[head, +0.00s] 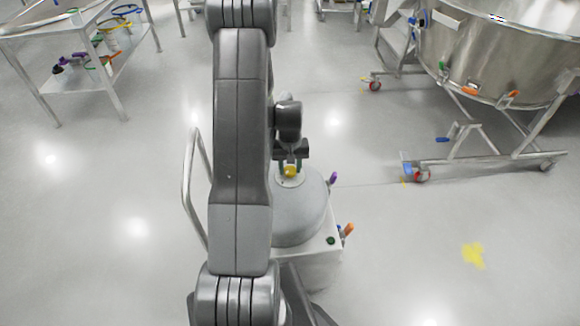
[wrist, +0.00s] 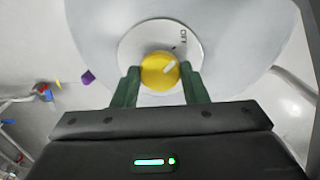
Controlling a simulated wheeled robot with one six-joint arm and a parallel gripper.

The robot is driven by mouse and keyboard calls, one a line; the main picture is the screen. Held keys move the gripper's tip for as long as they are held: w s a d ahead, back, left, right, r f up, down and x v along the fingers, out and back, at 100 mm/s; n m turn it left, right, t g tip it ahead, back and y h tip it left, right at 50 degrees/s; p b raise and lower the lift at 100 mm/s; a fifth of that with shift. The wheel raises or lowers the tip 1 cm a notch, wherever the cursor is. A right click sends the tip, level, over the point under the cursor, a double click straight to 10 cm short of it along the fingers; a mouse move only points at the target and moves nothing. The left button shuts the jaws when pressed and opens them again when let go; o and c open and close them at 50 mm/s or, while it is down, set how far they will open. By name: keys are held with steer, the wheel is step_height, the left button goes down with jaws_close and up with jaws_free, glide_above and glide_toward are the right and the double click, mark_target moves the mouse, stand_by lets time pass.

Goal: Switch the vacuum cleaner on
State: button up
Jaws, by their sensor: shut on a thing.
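The vacuum cleaner (head: 298,228) is a grey, domed machine on a pale base, standing on the floor in front of me. A yellow rotary knob (head: 291,171) sits on a white round dial on its top. In the wrist view the knob (wrist: 160,71) has a white pointer mark aimed to the upper right, near a small tick. Lettering shows at the dial's right edge, seemingly "OFF", but it is small and turned. My gripper (wrist: 159,86) is shut on the knob, with one green finger at each side. My arm hides part of the vacuum in the head view.
A bent metal handle (head: 188,185) rises left of the vacuum. A large steel vessel (head: 490,60) on a wheeled frame stands at the right. A steel table (head: 75,25) stands at the upper left. Floor around the vacuum is mostly clear, with a yellow patch (head: 473,255) at right.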

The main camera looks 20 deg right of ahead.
steer(key=m+b, duration=0.2)
steer(key=m, duration=0.2)
steer(key=shift+f+m, duration=0.1)
steer(key=shift+m, duration=0.2)
steer(key=m+b, duration=0.1)
steer(key=m, duration=0.3)
steer(key=shift+m, duration=0.3)
steer(key=m+b, duration=0.1)
steer(key=m, duration=0.3)
steer(key=shift+m+b, duration=0.3)
steer(key=shift+m, duration=1.9)
steer(key=o, duration=1)
steer(key=shift+c, duration=0.2)
